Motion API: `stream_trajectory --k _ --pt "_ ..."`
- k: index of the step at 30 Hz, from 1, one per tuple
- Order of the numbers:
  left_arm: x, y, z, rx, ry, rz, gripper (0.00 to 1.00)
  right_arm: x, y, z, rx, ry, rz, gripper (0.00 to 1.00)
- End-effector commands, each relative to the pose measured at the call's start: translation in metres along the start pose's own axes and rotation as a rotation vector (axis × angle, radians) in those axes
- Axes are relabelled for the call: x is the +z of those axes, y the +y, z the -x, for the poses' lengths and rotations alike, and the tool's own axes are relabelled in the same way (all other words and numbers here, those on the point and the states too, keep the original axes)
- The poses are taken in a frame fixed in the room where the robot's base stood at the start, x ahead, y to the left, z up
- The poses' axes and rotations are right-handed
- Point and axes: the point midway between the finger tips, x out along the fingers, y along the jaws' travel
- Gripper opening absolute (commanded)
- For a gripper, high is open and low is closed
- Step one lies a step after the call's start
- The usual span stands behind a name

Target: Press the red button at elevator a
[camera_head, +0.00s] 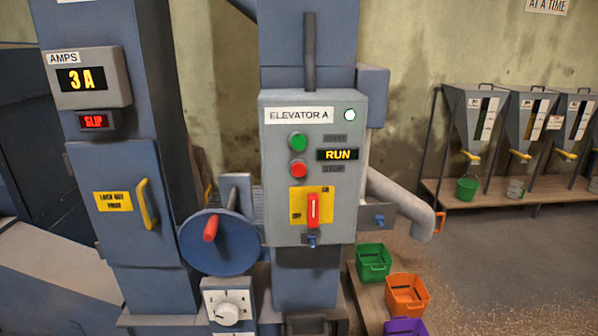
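The grey control box labelled ELEVATOR A (273,145) is mounted on a blue column in the middle of the view. Its red button (298,169) sits on the left of the panel, directly below the green button (298,142). The display (338,154) to the right of the buttons reads RUN. A white lamp (349,114) is at the top right corner. Below the buttons, a red switch handle (313,211) stands upright on a yellow plate. Nothing covers the red button. Neither of my grippers shows in this view.
Left of the box are a blue wheel with a red handle (210,229), a white dial (228,310) and an AMPS display (82,78) reading 3 A above a red SLIP sign (94,121). Green (373,264) and orange (407,294) bins stand lower right. Hoppers line the back right.

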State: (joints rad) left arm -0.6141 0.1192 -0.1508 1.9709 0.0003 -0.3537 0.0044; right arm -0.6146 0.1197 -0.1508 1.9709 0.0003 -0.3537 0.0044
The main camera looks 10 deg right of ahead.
Motion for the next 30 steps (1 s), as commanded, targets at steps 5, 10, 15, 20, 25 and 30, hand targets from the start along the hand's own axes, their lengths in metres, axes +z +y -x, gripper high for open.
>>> stream_trajectory --k 5,10,15,20,25,30 --pt "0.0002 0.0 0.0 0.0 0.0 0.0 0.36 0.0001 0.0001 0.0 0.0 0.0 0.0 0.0" --pt "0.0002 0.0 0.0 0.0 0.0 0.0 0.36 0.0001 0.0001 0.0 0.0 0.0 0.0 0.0" --pt "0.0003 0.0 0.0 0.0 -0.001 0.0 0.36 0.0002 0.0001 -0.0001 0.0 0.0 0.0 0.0" --pt "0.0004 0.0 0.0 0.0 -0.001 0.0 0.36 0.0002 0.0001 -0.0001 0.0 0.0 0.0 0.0" --pt "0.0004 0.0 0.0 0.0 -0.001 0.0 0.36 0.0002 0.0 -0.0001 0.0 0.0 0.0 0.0" --pt "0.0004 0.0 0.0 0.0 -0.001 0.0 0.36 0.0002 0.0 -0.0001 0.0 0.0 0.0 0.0"
